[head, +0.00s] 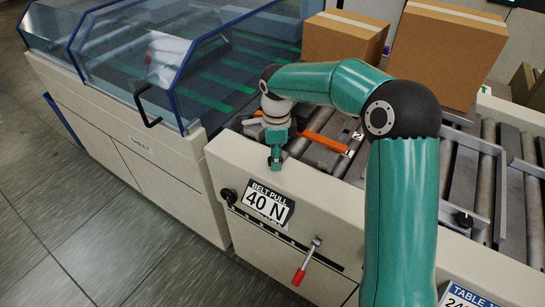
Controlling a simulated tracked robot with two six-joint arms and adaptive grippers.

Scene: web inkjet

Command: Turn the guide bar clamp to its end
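An orange bar (326,142) lies across the rollers just behind the cream front panel, with small "1" and "2" labels near its right end. I cannot tell for sure whether it is the guide bar clamp or part of it. My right gripper (275,162) points down at the left end of this bar, by the panel's top edge. The gripper and wrist hide what lies under them, so contact and finger gap are unclear. A black knob (464,219) sits on a grey guide rail (472,145) further right. My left gripper is not in view.
Two cardboard boxes (453,45) (343,38) stand at the back. A blue-edged clear cover (150,58) encloses the machine at left. A red-handled lever (299,276) hangs below the "BELT PULL 40 N" sign (267,203). Floor (95,235) at lower left is clear.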

